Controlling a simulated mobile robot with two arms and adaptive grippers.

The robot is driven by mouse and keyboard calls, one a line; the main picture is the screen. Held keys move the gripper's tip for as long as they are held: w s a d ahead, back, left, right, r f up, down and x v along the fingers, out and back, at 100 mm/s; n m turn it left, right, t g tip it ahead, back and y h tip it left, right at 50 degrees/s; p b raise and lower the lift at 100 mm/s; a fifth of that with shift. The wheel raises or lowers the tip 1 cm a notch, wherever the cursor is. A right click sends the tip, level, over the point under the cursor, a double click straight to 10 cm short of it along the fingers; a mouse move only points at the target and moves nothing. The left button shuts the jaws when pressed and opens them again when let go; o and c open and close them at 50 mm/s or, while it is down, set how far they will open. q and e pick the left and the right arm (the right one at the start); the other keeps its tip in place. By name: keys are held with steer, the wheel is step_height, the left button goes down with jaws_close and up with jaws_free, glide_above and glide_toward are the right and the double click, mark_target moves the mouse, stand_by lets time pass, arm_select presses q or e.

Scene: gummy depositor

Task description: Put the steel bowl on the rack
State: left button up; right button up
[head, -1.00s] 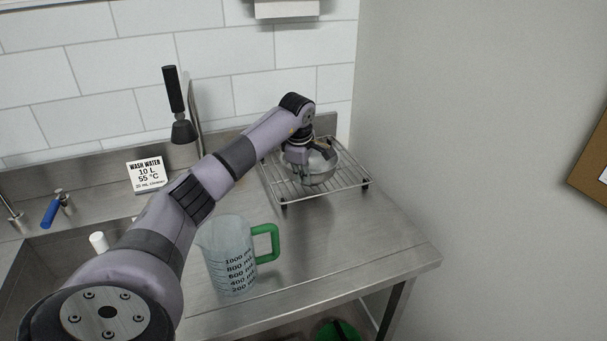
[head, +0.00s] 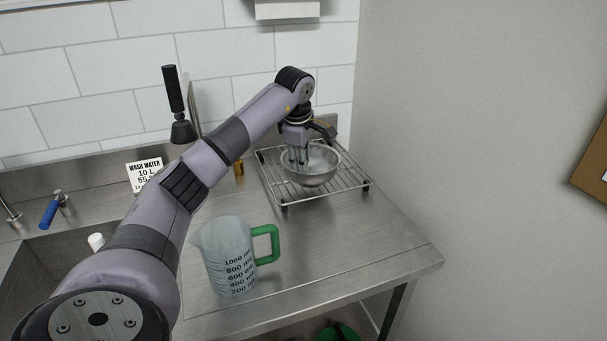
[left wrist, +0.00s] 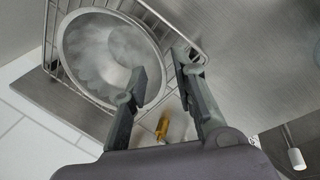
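The steel bowl (head: 318,171) sits upright on the wire rack (head: 349,186) at the back right of the counter. In the left wrist view the bowl (left wrist: 78,45) looks empty and lies within the outline of the rack (left wrist: 181,38). My left gripper (head: 301,163) is above the bowl's left side in the head view. In the left wrist view my left gripper (left wrist: 160,78) has its fingers apart, with nothing clearly held between them; one finger overlaps the bowl's rim. Whether it touches the rim is not clear. My right gripper does not show.
A measuring jug (head: 231,262) with a green handle stands on the counter (head: 330,262) in front of the rack. A sink lies at left, near a wash-water sign (head: 146,174). A small amber object (head: 239,168) stands by the rack. Walls close the back and right.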

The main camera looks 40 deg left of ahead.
arm_select(q)
steer(key=v, duration=0.6)
stand_by(0.4)
steer(key=shift+f, duration=0.1)
